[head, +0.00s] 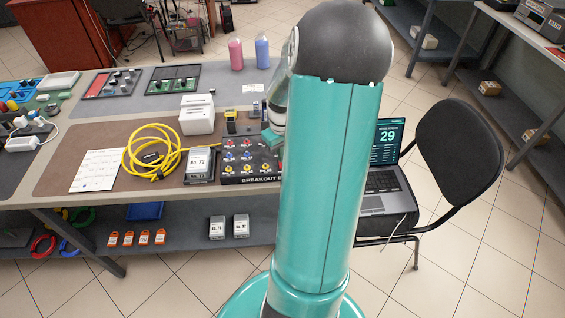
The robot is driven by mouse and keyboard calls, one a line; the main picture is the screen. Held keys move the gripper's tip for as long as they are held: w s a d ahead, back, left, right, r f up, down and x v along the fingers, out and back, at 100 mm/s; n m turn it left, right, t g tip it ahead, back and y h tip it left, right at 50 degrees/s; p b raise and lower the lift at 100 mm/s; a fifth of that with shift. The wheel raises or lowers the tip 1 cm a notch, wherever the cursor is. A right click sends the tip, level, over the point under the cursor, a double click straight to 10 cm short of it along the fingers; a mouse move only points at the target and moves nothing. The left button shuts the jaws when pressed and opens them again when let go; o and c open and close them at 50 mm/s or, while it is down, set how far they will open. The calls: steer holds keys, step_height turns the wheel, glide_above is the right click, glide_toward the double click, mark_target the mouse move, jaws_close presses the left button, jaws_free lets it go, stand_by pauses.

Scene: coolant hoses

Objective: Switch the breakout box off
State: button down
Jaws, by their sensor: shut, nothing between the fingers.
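The breakout box (250,180) is a dark panel lying on the brown mat of the workbench, left of my arm. Its top carries rows of red, blue and yellow knobs or sockets, and its front edge reads "BREAKOUT B", cut off by my arm. Its right part is hidden behind my teal upper arm, so a power switch cannot be made out. My forearm comes down behind the upper arm, close to the box's far right. My gripper's fingers are hidden there.
A grey unit marked No. 72 (200,164) stands just left of the box, beside a coiled yellow cable (142,169). A white device (197,115) and a yellow-black meter (231,121) stand behind. A laptop (381,188) and a black chair (458,157) are at right.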

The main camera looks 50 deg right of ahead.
step_height(320, 180, up, 6)
steer(key=shift+r, duration=0.25)
stand_by(0.5)
stand_by(0.5)
steer(key=w+a+r+n+t+h, duration=0.1)
steer(key=w+a+r, duration=0.1)
steer(key=a+r, duration=0.5)
steer(key=w+a+r+n+t+h, duration=0.15)
steer(key=a+r, duration=0.25)
steer(key=a, duration=0.7)
steer(key=s+a+r+t+y, duration=0.1)
steer(key=s+a+r, duration=0.1)
steer(key=a, duration=0.7)
steer(key=s+a+r+n+t+y, duration=0.1)
steer(key=s+a+r+t, duration=0.1)
steer(key=a, duration=0.7)
steer(key=shift+s+r, duration=0.6)
steer(key=shift+s, duration=0.55)
steer(key=shift+y, duration=0.25)
